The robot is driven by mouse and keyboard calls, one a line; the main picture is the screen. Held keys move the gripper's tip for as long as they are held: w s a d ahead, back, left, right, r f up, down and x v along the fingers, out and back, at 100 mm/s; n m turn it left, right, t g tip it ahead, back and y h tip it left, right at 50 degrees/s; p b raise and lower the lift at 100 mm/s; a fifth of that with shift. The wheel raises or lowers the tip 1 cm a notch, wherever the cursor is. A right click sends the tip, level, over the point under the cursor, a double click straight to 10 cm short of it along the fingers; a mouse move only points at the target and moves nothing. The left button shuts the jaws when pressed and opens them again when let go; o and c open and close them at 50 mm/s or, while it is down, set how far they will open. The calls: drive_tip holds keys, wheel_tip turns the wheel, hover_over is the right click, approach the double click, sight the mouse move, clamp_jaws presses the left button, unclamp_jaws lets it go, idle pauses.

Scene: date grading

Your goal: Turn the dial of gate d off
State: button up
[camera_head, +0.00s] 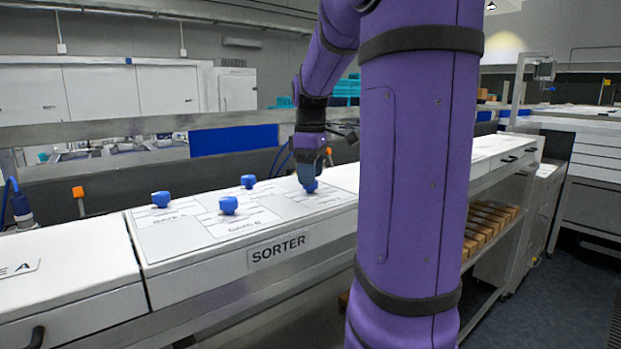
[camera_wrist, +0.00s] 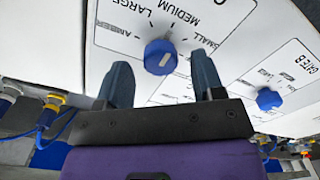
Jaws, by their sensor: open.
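A blue dial (camera_wrist: 160,57) on the white panel sits between the fingertips of my gripper (camera_wrist: 160,60) in the wrist view. The fingers are open, with a gap on each side of the dial. Upside-down labels around it read AMBER, LARGE, MEDIUM and SMALL. A pale mark on its cap points to the picture's lower right. Its gate letter is cut off at the top edge, and I cannot read it. In the head view my gripper (camera_head: 309,180) points down over this dial, the rightmost one, and partly hides it.
The gate B dial (camera_wrist: 268,99) is at the right in the wrist view. The head view shows three other blue dials, at the left (camera_head: 161,199), front (camera_head: 229,205) and back (camera_head: 248,181), on the sorter (camera_head: 200,275). A grey rail (camera_head: 100,184) runs behind.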

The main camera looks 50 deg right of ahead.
drive_tip(key=shift+f, duration=0.7)
drive_tip(key=c, duration=0.9)
